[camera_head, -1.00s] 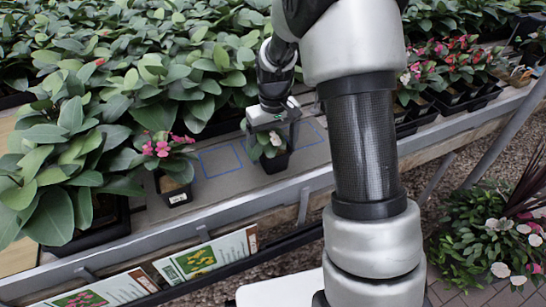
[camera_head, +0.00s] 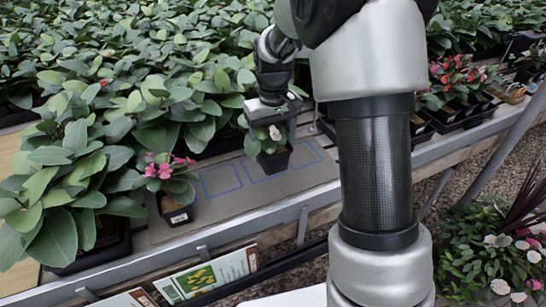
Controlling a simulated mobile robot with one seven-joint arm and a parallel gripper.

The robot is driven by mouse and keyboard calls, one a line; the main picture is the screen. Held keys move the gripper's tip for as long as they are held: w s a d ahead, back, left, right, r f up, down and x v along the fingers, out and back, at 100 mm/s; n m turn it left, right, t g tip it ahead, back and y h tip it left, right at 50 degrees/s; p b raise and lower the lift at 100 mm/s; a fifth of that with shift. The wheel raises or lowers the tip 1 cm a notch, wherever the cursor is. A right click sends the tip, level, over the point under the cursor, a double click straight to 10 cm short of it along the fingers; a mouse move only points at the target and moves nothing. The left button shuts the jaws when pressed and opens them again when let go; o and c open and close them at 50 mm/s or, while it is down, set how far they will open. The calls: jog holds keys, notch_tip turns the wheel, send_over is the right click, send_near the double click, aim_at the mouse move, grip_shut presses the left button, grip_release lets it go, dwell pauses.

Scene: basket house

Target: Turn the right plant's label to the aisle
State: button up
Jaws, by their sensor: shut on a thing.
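The right plant (camera_head: 256,144) has green leaves and a pale pink-white flower in a black pot (camera_head: 274,163). My gripper (camera_head: 272,112) is above it, pointing down and shut on the plant; its fingertips are partly hidden by leaves. The pot appears raised over a grey mat (camera_head: 160,231) with blue outlined squares. No label shows on the side of this pot facing me.
Dense leafy plants (camera_head: 170,60) fill the bench behind and to the left. Trays of red-flowered plants (camera_head: 460,85) stand at right. Signs (camera_head: 205,278) hang along the bench's front edge. The blue square (camera_head: 220,180) between the two plants is empty.

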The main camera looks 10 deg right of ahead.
notch_tip(320, 180, down, 7)
jog(key=shift+f+b, duration=0.1)
jog(key=shift+b, duration=0.25)
jog(key=shift+f, duration=0.3)
jog(key=m+b, duration=0.1)
jog(key=m, duration=0.3)
jog(key=shift+f+b, duration=0.1)
jog(key=shift+b, duration=0.2)
jog(key=m+b, duration=0.1)
jog(key=m, duration=0.5)
jog(key=shift+m, duration=0.9)
jog(key=shift+a+r+m+p, duration=0.1)
jog(key=shift+r+m+p, duration=0.35)
jog(key=shift+m, duration=0.45)
jog(key=m, duration=0.2)
jog(key=m+p, duration=0.1)
jog(key=m, duration=0.1)
jog(key=shift+f+p, duration=0.3)
jog(key=shift+f, duration=0.25)
